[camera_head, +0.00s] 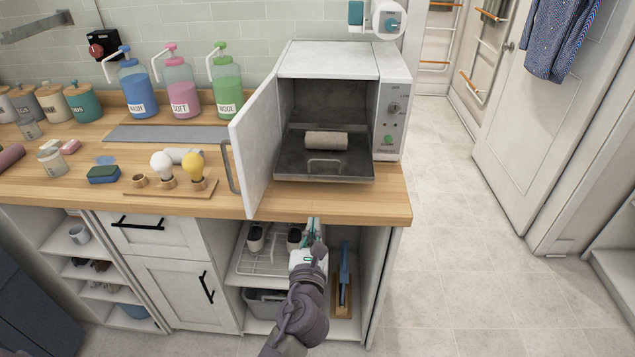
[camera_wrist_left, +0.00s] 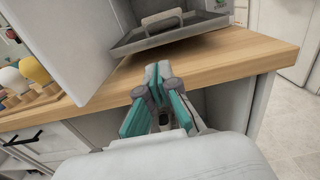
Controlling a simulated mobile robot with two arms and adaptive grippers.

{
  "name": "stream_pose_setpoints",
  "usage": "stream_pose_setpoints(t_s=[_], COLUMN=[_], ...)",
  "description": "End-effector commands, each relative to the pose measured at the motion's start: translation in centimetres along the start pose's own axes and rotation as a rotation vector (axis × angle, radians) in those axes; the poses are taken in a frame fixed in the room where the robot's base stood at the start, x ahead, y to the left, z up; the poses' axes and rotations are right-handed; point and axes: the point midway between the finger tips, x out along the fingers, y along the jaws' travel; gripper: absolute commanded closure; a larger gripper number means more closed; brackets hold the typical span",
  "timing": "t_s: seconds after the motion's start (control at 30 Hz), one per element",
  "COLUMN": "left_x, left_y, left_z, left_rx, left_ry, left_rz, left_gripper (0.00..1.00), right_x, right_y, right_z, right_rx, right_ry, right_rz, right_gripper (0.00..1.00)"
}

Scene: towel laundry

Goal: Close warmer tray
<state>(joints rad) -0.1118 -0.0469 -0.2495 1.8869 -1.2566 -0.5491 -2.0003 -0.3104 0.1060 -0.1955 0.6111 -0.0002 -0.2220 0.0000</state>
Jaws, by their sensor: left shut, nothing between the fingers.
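The towel warmer (camera_head: 325,61) stands on the wooden counter with its white door (camera_head: 255,145) swung open to the left. Its dark metal tray (camera_head: 300,168) is slid partly out at the front and has a handle on its front edge. A rolled beige towel (camera_head: 326,141) lies on the tray. The tray also shows at the top of the left wrist view (camera_wrist_left: 168,34). My left gripper (camera_head: 313,224) is shut and empty, just in front of the counter edge below the tray, apart from it. My right gripper is not in view.
The counter edge (camera_head: 376,208) lies between my gripper and the tray. The open door stands to the left of the tray. Soap bottles (camera_head: 180,88), light bulbs (camera_head: 192,166) and a sponge (camera_head: 104,174) are on the left counter. Open shelves (camera_head: 345,235) are below.

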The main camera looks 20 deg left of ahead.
Motion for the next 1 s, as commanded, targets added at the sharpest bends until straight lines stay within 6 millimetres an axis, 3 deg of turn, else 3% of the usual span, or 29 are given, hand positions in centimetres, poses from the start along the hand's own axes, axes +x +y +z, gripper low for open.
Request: stream_pose_setpoints(t_s=[0.17, 0.3, 0.7, 1.0], left_x=[1.8, 4.7, 12.3, 13.9], left_y=[0.1, 0.1, 0.1, 0.1], left_z=[0.7, 0.7, 0.6, 0.5], left_rx=[0.02, 0.016, 0.013, 0.013], left_ry=[-0.012, -0.011, -0.008, -0.008], left_rz=[0.006, 0.005, 0.004, 0.003], left_gripper=[1.0, 1.0, 1.0, 1.0], right_x=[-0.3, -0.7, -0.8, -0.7], right_y=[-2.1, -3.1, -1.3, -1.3], right_z=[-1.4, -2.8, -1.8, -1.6], right_rx=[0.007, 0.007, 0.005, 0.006], right_ry=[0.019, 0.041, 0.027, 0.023], right_rz=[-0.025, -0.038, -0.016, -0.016], right_gripper=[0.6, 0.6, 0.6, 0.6])
